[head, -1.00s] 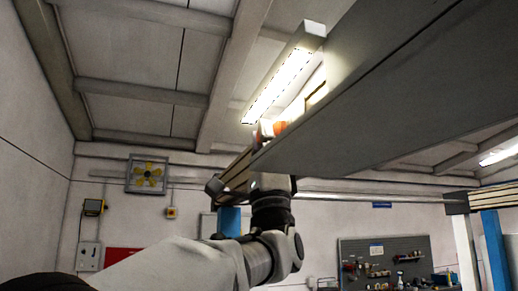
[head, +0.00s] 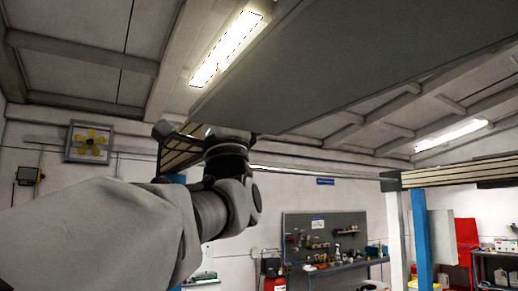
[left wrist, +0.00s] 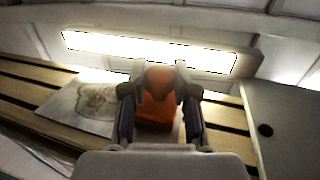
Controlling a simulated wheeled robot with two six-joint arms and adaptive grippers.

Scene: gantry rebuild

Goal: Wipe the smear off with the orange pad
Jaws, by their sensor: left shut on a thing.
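In the left wrist view my left gripper (left wrist: 160,72) is shut on the orange pad (left wrist: 158,108), which sits between its two fingers. To the left of the gripper, a pale plate (left wrist: 58,108) lies on the slatted beam (left wrist: 22,88) and bears a brownish-grey smear (left wrist: 98,98). The pad appears beside the plate, to its right; I cannot tell whether it touches the beam. In the head view my left wrist shows below the grey panel, which hides the fingers, pad and smear. My right gripper is not in view.
A large grey panel (head: 340,75) overhangs the left arm in the head view, and a grey surface (left wrist: 285,115) stands right of the gripper in the wrist view. A lit lamp (head: 228,45) hangs above. A tool board (head: 325,225) stands far back.

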